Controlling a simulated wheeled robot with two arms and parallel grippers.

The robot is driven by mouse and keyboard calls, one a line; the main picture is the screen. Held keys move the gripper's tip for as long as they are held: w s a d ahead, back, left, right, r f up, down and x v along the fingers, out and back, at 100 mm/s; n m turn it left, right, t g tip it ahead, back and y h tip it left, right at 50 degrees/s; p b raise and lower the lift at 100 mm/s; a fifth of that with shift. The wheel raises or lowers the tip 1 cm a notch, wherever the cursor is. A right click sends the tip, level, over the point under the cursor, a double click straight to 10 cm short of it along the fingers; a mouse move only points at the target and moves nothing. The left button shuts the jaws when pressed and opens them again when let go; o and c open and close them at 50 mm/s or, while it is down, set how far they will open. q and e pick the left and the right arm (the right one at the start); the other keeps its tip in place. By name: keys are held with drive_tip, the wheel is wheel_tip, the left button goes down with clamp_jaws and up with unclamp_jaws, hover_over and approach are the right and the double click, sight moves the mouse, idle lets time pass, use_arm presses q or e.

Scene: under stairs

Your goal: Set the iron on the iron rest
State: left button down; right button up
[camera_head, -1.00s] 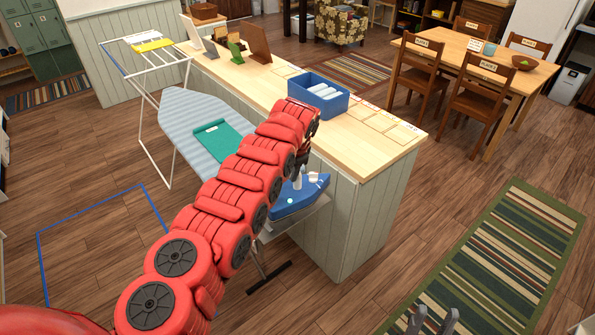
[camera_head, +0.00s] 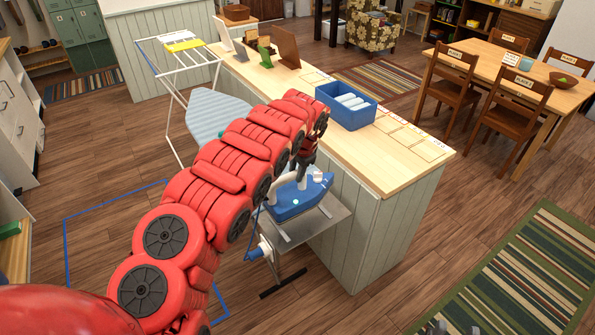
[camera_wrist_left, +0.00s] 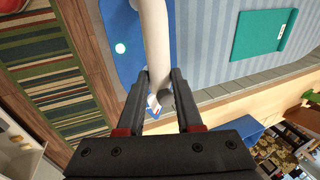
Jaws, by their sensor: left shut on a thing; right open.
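The blue iron (camera_head: 293,202) with a white handle hangs from my left gripper (camera_head: 303,178) in the head view. The gripper is shut on the white handle (camera_wrist_left: 156,45), which runs between the fingers in the left wrist view (camera_wrist_left: 160,85). The iron rest, a grey metal plate (camera_head: 326,222) with raised rails, is at the near end of the ironing board. The iron overlaps the rest in the picture; I cannot tell if they touch. My right gripper (camera_head: 455,328) is open and empty at the bottom edge, mostly cut off.
The striped ironing board (camera_head: 212,112) is partly hidden by my left arm. A wooden counter (camera_head: 405,158) with a blue bin (camera_head: 346,112) stands alongside. A blue and white piece (camera_head: 258,250) hangs below the rest.

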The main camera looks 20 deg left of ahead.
sight(296, 192)
use_arm(q)
drive_tip(key=shift+r, duration=0.15)
drive_tip(key=shift+f, duration=0.25)
drive_tip(key=shift+a+f+b, duration=0.1)
drive_tip(key=shift+f+b, duration=2.45)
drive_tip(key=shift+f, duration=1.65)
drive_tip(key=c, duration=0.5)
unclamp_jaws()
drive_tip(key=shift+s+r, duration=0.1)
drive_tip(key=shift+s, duration=0.05)
